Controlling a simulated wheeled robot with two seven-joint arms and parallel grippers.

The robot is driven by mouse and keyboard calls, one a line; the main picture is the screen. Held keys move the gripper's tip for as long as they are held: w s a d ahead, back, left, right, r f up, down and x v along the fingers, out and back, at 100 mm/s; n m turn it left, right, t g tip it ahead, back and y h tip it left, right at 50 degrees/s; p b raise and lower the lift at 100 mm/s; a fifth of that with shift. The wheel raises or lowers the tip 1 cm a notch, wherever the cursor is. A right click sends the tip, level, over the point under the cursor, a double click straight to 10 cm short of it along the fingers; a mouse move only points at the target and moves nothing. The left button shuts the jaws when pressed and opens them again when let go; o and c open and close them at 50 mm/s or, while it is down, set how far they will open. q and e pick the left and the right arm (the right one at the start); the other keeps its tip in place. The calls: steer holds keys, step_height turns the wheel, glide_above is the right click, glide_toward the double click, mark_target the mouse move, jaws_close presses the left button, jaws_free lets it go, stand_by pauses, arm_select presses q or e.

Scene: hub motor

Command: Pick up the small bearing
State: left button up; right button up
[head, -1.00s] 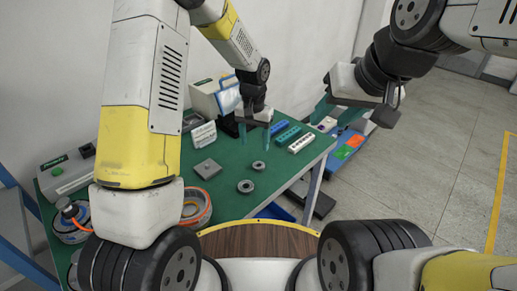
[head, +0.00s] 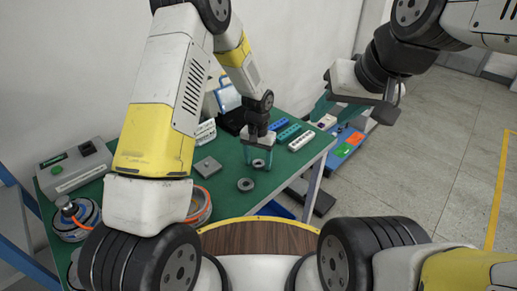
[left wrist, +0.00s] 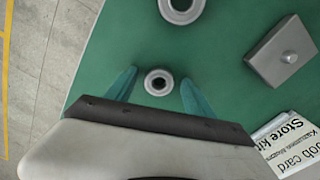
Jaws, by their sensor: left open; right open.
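The small bearing (left wrist: 148,83) is a grey ring lying on the green table top (left wrist: 225,30). In the head view it shows low between the fingers of my left gripper (head: 258,160). In the left wrist view my left gripper (left wrist: 158,88) is open, with one teal fingertip on each side of the bearing and a gap to both. The fingers point down at the table; I cannot tell whether they touch it. A larger bearing (head: 245,189) lies nearer in the head view. My right gripper (head: 335,108) is open and empty beyond the table's right edge.
A grey block with a knob (head: 207,168) lies left of the bearings. A printed card (left wrist: 290,140) shows in the wrist view.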

arm_select(q)
jaws_close()
steer(key=shift+r, duration=0.15)
